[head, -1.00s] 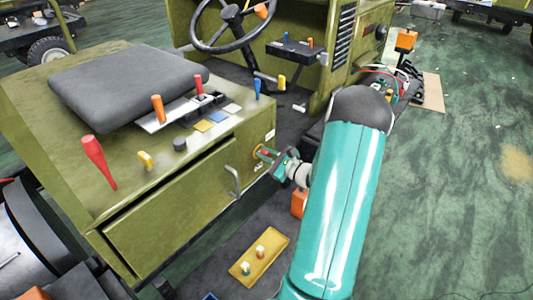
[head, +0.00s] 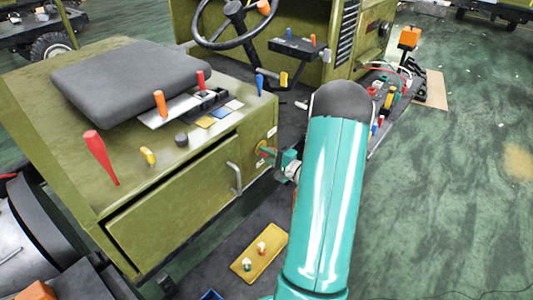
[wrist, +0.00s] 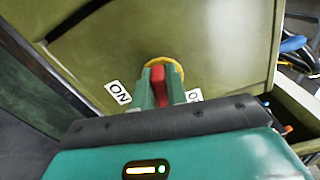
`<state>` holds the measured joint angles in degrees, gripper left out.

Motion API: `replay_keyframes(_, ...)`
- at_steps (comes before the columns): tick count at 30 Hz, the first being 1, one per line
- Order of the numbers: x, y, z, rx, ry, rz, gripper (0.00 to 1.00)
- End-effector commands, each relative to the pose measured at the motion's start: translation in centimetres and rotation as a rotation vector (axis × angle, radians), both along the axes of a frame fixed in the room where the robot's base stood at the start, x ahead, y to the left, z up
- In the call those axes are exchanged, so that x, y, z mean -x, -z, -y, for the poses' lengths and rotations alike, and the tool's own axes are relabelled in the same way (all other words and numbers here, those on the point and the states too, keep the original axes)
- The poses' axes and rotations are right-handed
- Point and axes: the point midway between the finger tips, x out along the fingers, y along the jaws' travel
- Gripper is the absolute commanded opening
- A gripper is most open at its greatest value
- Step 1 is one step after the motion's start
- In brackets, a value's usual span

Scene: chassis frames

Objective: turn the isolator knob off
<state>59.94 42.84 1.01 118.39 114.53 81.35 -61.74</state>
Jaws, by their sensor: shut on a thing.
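The isolator knob has a red handle (wrist: 158,86) on a yellow round base (wrist: 165,63), set on the olive side panel of the seat box. In the wrist view an ON label (wrist: 118,92) is left of the knob, and a second label (wrist: 195,96) at right is partly hidden by my finger. My gripper (wrist: 160,92) is shut on the red handle, one green finger on each side. In the head view my gripper (head: 275,154) is at the panel's right end, and the knob is mostly hidden behind it.
A drawer front with a grey handle (head: 235,177) is left of the gripper. Several coloured levers and a black seat pad (head: 130,80) are on top of the box. A yellow plate (head: 259,253) with small knobs lies below. A steering wheel (head: 235,20) stands behind.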

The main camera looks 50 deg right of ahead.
Motion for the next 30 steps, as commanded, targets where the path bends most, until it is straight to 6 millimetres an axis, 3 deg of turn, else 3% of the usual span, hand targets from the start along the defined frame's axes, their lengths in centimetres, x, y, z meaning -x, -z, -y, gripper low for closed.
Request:
replay_keyframes(12, -0.01, 0.32, -0.07, 0.194, -0.001, 0.016, 0.00)
replay_keyframes(28, 0.02, 0.38, -0.04, 0.217, 0.000, 0.017, 0.00)
replay_keyframes(29, 0.02, 0.38, -0.04, 0.217, 0.000, 0.017, 0.21)
replay_keyframes(30, 0.01, 0.38, -0.04, 0.216, 0.000, 0.018, 0.28)
